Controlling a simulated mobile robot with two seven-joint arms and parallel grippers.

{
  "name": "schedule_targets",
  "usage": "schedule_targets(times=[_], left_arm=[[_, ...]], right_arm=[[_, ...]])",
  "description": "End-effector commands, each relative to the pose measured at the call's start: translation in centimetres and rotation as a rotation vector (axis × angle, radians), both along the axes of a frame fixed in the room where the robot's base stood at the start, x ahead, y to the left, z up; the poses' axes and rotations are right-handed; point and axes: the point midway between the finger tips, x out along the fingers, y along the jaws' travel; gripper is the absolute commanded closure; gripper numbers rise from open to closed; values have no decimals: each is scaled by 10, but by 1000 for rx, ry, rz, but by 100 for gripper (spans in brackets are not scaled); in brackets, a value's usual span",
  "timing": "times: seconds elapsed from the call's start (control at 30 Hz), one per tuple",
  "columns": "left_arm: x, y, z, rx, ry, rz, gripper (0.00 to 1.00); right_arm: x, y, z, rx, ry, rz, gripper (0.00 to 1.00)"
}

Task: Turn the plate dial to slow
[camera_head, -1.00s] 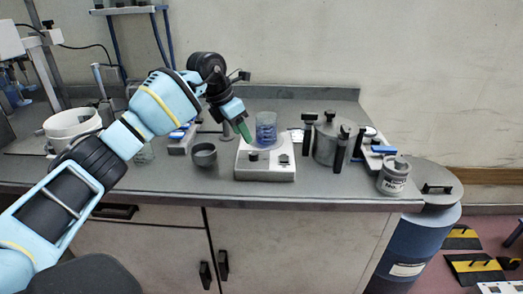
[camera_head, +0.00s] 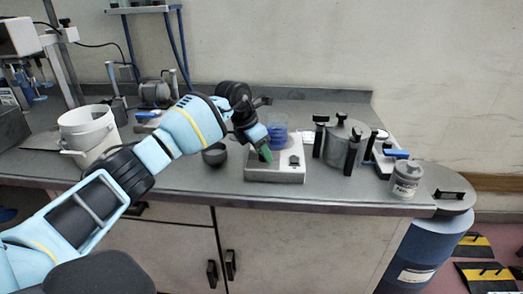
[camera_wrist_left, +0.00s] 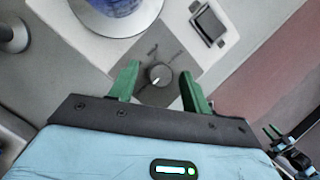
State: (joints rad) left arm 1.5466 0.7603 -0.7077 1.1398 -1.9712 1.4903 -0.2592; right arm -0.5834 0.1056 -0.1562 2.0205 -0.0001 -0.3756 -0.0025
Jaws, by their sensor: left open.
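The white plate unit (camera_head: 275,176) stands on the bench with a beaker of blue liquid (camera_head: 279,125) on top. In the left wrist view, the round dark dial (camera_wrist_left: 160,75) sits on a grey panel with small marks, too small to read. A white pointer on the dial points to the lower left. My left gripper (camera_head: 266,156) has green fingers and is over the front of the plate unit, hiding the dial in the head view. In the wrist view the left gripper (camera_wrist_left: 158,79) is open, with one finger on each side of the dial. Contact with the dial cannot be told.
A black rocker switch (camera_head: 294,160) is right of the dial. A dark cup (camera_head: 214,155) stands left of the plate unit. A grey pot with black clamps (camera_head: 338,143) and a small labelled can (camera_head: 405,178) stand to the right. A white bucket (camera_head: 87,134) is at left.

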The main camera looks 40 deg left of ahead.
Motion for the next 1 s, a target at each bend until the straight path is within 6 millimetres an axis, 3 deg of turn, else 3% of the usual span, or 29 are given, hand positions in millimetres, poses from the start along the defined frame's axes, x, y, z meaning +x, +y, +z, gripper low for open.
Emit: schedule_targets(times=[0.07, 0.4, 0.77, 1.0], left_arm=[[0, 0, 0, 0, 0, 0, 54], [0, 0, 0, -1, 0, 0, 96], [0, 0, 0, -2, 1, -66, 96], [2, 1, 0, -4, 0, -232, 96]], right_arm=[[1, 0, 1, 0, -2, 0, 64], [3, 0, 2, 1, -7, -1, 64], [2, 0, 1, 1, -4, 0, 64], [-1, 0, -4, 0, 3, -1, 64]])
